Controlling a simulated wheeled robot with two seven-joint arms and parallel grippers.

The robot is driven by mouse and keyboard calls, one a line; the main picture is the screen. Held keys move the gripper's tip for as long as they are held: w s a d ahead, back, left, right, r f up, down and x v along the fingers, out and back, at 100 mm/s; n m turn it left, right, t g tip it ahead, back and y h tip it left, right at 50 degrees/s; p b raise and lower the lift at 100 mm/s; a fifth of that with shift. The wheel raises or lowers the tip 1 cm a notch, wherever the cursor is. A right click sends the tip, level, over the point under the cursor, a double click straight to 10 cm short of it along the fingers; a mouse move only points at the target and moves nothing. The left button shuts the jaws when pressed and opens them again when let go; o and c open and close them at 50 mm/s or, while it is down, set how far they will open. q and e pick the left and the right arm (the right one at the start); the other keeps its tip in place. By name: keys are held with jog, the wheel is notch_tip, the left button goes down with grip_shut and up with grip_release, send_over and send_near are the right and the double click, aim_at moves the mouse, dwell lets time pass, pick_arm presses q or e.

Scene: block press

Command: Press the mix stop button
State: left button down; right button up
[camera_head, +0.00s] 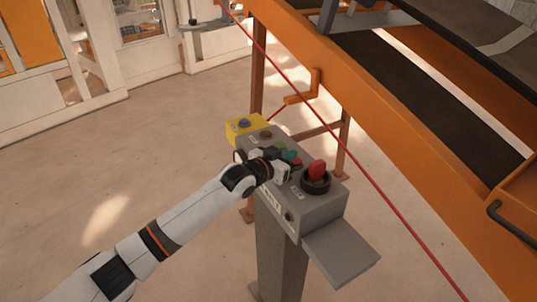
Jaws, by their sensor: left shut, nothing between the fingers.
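A grey control box (322,207) stands on a grey post (281,250). Its sloped top carries a dark brownish button (266,134), a green button (281,148), a teal button (290,156), a small red part (297,162) and a large red knob (317,170) on a black base. The labels are too small to read, so I cannot tell which is mix stop. My left gripper (282,172) is shut and empty over the panel's near left side, close to the green and teal buttons. It hides part of the panel. I cannot tell whether it touches anything. My right gripper is out of view.
A yellow box (236,133) with a blue button adjoins the panel's far end. A grey flap (341,251) juts from the near end. Open floor (130,180) lies left.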

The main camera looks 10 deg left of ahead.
pick_arm(q)
jog(key=shift+s+a+r+b, duration=0.45)
jog(key=shift+s+r+b, duration=0.05)
jog(key=shift+s+b, duration=0.1)
jog(key=r+b+v, duration=0.1)
jog(key=v, duration=0.8)
jog(key=shift+b, duration=0.4)
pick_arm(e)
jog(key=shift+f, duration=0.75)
pick_arm(q)
jog(key=shift+w+d+f, duration=0.15)
